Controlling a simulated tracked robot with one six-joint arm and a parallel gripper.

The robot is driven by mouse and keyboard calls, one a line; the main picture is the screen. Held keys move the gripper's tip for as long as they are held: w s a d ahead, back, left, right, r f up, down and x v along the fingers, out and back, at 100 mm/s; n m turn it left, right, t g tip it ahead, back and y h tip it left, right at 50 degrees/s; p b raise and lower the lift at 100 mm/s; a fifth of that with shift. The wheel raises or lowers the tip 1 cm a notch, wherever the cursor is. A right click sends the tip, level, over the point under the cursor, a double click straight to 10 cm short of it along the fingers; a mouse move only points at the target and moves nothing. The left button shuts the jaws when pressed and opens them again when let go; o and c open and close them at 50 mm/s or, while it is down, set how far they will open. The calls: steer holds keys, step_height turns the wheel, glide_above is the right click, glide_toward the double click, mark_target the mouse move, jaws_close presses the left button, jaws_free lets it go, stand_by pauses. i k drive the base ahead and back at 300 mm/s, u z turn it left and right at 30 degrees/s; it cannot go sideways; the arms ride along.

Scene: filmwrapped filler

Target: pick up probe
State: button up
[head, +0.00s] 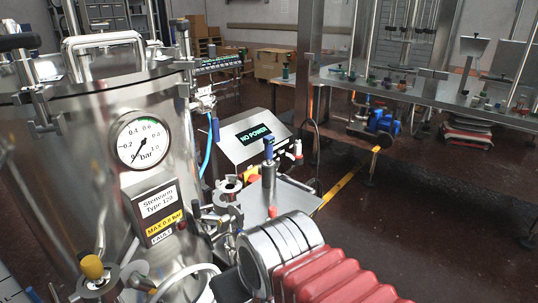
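A slim upright metal cylinder with a blue top (268,165), which may be the probe, stands at the small steel plate beside the tank. Its lower end meets the plate area, and I cannot tell how it is held there. No label marks it as the probe. A red ribbed sleeve with a silver ringed cylinder, which looks like part of my arm, enters from the bottom right, below and in front of the plate. I cannot make out gripper fingers on anything, nor see anything held.
A steel tank (60,150) with a pressure gauge (143,140) fills the left. A display box reading "NO POWER" (253,137) stands behind the plate (292,196). Valve fittings (228,190) and hoses crowd the plate's left side. A steel bench (420,92) stands at back right; floor (430,220) is open at right.

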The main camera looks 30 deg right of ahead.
mark_target(268, 140)
steer(key=u, duration=3.9)
steer(key=k, duration=0.45)
steer(key=u, duration=0.1)
